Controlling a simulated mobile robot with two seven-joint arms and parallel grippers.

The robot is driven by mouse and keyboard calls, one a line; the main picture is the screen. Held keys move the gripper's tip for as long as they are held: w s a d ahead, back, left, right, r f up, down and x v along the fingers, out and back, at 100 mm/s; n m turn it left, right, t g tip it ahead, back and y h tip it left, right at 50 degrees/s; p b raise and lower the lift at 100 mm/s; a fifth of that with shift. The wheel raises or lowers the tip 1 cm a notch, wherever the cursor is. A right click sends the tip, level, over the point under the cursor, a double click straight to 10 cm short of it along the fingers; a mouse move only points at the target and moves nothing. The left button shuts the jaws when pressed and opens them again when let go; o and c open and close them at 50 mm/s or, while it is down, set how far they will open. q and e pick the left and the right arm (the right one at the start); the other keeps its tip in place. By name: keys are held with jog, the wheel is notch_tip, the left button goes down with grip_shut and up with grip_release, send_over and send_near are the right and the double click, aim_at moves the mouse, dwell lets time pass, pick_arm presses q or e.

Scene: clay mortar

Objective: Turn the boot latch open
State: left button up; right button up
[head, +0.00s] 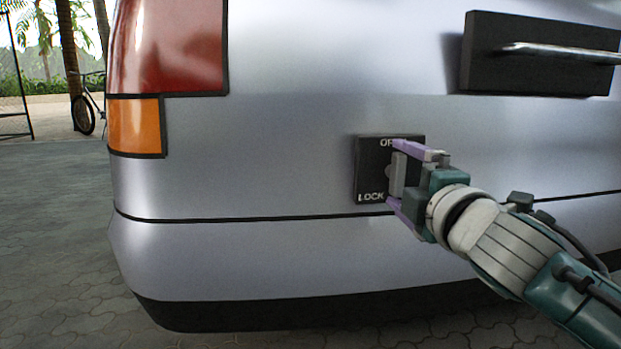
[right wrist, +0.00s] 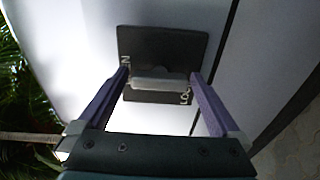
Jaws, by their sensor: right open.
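The boot latch is a grey bar (head: 398,175) on a black plate (head: 370,165) on the silver car's rear. The plate reads "LOCK" at the bottom; a partly covered word starting "OP" is at the top. The bar stands roughly upright in the head view. My right gripper (head: 393,172) is open, one purple finger near the bar's top end and one near its bottom end. In the right wrist view the bar (right wrist: 162,84) lies crosswise between the open fingers (right wrist: 159,78); whether they touch it I cannot tell. My left gripper is out of view.
A black block with a metal handle (head: 560,52) juts from the panel at upper right. The tail light (head: 170,45) and orange lamp (head: 135,125) are at the left. A dark bumper strip (head: 230,312) runs below. Open paving (head: 50,230) lies left of the car.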

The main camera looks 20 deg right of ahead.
jog(key=p+v, duration=0.2)
jog(key=v, duration=0.7)
